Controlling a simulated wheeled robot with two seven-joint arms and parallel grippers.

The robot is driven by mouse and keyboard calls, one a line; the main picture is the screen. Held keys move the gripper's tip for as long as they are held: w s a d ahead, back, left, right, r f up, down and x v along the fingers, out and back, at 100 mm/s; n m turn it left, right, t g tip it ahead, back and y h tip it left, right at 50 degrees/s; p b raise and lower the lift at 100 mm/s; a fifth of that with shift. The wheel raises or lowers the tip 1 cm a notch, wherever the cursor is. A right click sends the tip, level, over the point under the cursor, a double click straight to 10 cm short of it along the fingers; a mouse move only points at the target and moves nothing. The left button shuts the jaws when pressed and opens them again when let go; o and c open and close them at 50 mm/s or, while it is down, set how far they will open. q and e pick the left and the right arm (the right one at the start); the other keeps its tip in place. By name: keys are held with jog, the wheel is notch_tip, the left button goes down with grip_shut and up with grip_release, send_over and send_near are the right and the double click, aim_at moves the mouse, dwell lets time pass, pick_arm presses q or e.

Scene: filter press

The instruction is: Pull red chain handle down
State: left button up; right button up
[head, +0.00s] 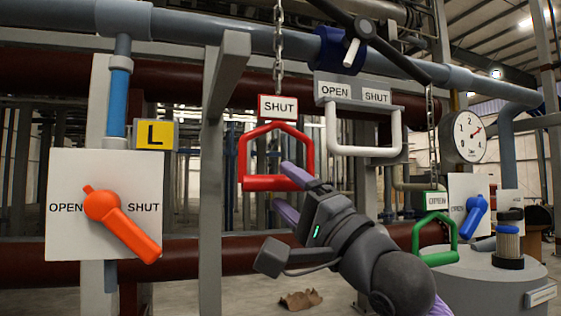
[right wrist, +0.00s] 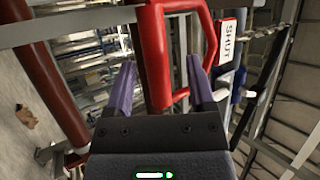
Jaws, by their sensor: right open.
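The red chain handle (head: 277,183) is a red loop hanging from a chain (head: 279,45) under a white SHUT sign (head: 278,107), at the middle of the head view. My right gripper (head: 288,192) is open with its purple fingers at the handle's lower bar. In the right wrist view, part of the red handle (right wrist: 157,60) shows between the open fingers (right wrist: 162,82). I cannot tell whether the fingers touch it. My left gripper is not in view.
A green handle (head: 434,240) hangs at the right below another chain. A grey handle (head: 364,150) under an OPEN/SHUT plate is right of the red one. An orange lever (head: 124,226) on a white panel stands left. A grey post (head: 213,170) is close left of the red handle.

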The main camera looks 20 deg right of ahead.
aim_at(283, 189)
jog(key=p+x, duration=0.1)
jog(key=x, duration=0.2)
jog(key=shift+w+d+f, duration=0.1)
jog(key=shift+w, duration=0.15)
jog(key=shift+s, duration=0.15)
jog(key=shift+f, duration=0.1)
grip_shut()
dwell(0.9)
